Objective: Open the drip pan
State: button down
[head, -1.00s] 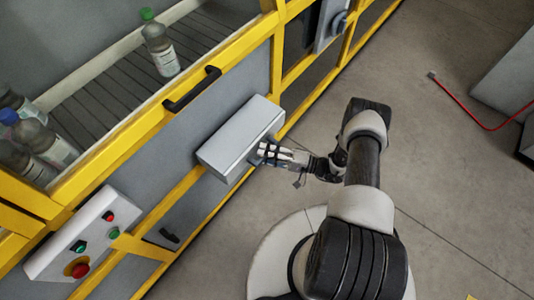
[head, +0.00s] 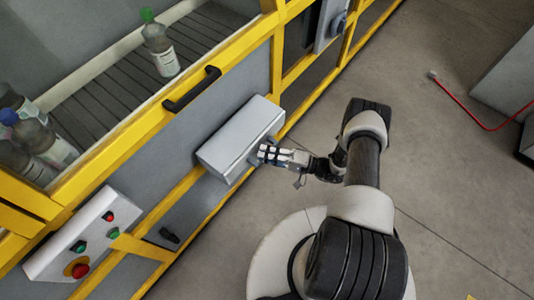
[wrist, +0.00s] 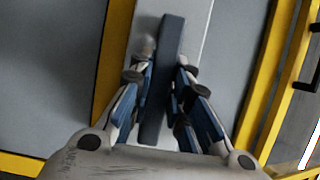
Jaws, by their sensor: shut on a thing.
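The drip pan (head: 238,138) appears to be the light grey box that stands out from the machine's lower front, between yellow frame bars. Its handle, a dark upright bar (wrist: 170,40), shows in the wrist view. My gripper (head: 263,153) is at the box's front face and is shut on this handle, with one finger on each side of the bar.
A control box (head: 72,238) with red and green buttons is at lower left. Bottles stand inside the machine. The floor to the right is largely clear, with a red cable (head: 468,112).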

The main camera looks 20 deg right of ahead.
jog(key=s+d, duration=0.5)
jog(key=s, duration=0.2)
jog(key=shift+d, duration=0.15)
jog(key=c, duration=1.5)
grip_release()
jog(key=shift+s, duration=0.1)
jog(key=shift+d, duration=0.1)
jog(key=v, duration=1.1)
jog(key=shift+s+d, duration=0.2)
jog(key=shift+d, duration=0.15)
